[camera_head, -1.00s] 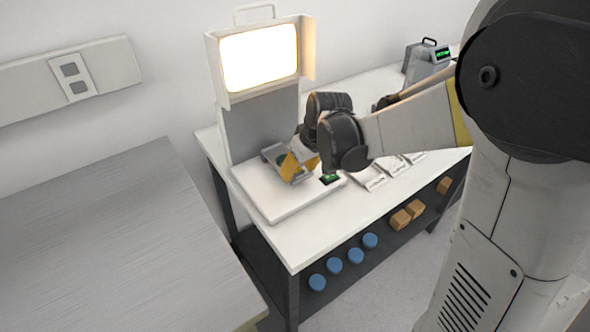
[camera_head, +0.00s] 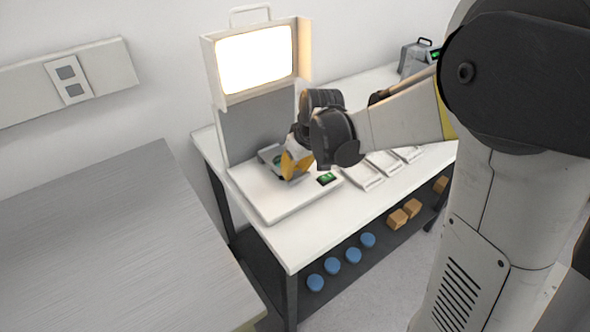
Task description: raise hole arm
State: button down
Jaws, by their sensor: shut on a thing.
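The flatness interferometer stands on the white bench, with a bright lamp box (camera_head: 256,60) on a grey upright panel (camera_head: 255,130) above a white base plate (camera_head: 268,205). A small grey part (camera_head: 266,153) with a dark green patch sits at the back of the base, partly behind my gripper. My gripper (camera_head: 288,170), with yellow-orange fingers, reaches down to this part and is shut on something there. The fingertips and what they hold are too small and covered to make out. I cannot pick out the hole arm for certain.
A small green display (camera_head: 327,179) lies at the base's right edge. Several white trays (camera_head: 362,176) stand to its right, under my arm. A grey instrument (camera_head: 416,56) is at the back. Blue round items (camera_head: 353,255) and brown blocks (camera_head: 397,219) sit on the lower shelf. A bare metal table (camera_head: 90,240) is at left.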

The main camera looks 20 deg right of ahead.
jog(key=shift+w+a+r+g+p, duration=0.15)
jog(key=shift+r+g+p, duration=0.35)
jog(key=shift+r+p, duration=0.3)
jog(key=w+r+g+p, duration=0.1)
jog(key=r, duration=0.1)
jog(key=w+r+p, duration=0.1)
jog(key=r+p, duration=0.1)
jog(key=w+r+g+h+p, duration=0.1)
jog(key=r+p, duration=0.1)
jog(key=shift+a+g, duration=0.3)
jog(key=shift+a, duration=0.1)
jog(key=shift+w+a+r+p, duration=0.2)
jog(key=shift+w+r+p, duration=0.25)
jog(key=shift+w, duration=0.1)
jog(key=shift+w+a+r+p, duration=0.15)
jog(key=shift+w+r+p, duration=0.25)
jog(key=shift+w, duration=0.15)
jog(key=c, duration=1.1)
grip_release()
notch_tip(320, 180, up, 12)
